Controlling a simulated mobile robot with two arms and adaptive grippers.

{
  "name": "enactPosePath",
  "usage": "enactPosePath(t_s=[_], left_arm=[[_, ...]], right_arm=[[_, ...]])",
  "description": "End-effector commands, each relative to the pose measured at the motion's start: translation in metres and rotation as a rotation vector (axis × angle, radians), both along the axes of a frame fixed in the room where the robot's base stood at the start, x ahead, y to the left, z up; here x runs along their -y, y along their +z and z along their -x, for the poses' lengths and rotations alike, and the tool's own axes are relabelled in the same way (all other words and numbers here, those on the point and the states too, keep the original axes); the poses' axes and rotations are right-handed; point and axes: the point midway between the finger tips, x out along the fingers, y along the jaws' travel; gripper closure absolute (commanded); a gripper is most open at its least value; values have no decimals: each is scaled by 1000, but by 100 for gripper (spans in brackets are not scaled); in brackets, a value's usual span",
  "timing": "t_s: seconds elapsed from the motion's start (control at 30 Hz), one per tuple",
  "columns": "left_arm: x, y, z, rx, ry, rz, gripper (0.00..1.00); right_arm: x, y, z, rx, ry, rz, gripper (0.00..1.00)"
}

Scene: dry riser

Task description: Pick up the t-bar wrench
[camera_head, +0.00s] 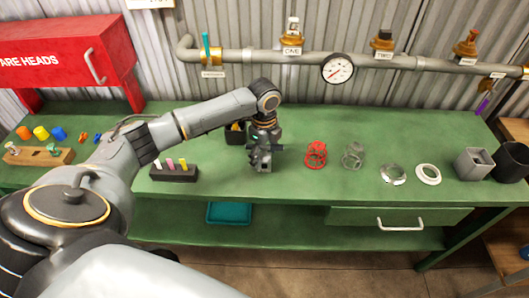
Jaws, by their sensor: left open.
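I cannot make out the t-bar wrench for certain. A thin grey bar (127,121) shows at the back left of the green bench (330,185), partly hidden by my left arm, and I cannot tell whether it is the wrench. My left gripper (262,166) points down over the middle of the bench, open, with nothing seen between its fingers. I cannot tell whether its tips touch the bench top. My right gripper is not in view.
Right of my gripper stand a red wire cage (316,154), a grey cage (352,156), metal ring (393,174), white ring (428,174) and square container (474,164). A black peg block (174,173) is left. The gauge (338,68) and pipe are behind.

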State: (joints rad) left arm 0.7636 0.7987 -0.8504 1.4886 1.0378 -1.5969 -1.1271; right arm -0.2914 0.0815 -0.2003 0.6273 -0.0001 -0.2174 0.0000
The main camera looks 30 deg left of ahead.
Motion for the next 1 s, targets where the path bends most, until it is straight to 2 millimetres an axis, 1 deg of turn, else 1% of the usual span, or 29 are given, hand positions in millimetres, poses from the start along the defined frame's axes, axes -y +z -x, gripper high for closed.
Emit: enactPosePath(t_s=[0.03, 0.1, 0.2, 0.43, 0.47, 0.5, 0.57, 0.6, 0.67, 0.7, 0.8, 1.0], left_arm=[[1, -6, -1, -2, 0, 1, 29], [0, -17, 0, -3, 0, 0, 29], [0, -25, -1, -1, -1, 0, 29], [0, -27, -1, 1, -1, 0, 29], [0, -27, -1, 1, -1, 0, 31], [0, -27, -1, 1, -1, 0, 40], [0, -27, -1, 1, -1, 0, 52], [0, -27, -1, 1, -1, 0, 60], [0, -27, -1, 1, -1, 0, 72], [0, -27, -1, 1, -1, -1, 80], [0, -27, -1, 1, -1, -1, 100], [0, -26, -1, 2, -1, -1, 100]], right_arm=[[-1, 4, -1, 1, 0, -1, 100], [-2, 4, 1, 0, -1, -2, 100], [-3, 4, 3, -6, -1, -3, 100], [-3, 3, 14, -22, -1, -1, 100], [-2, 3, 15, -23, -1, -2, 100], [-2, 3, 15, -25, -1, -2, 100], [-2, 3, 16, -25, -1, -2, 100], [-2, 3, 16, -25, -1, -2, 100], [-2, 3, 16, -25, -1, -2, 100], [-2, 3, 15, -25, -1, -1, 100], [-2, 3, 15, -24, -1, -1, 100], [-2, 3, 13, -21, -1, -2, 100]])
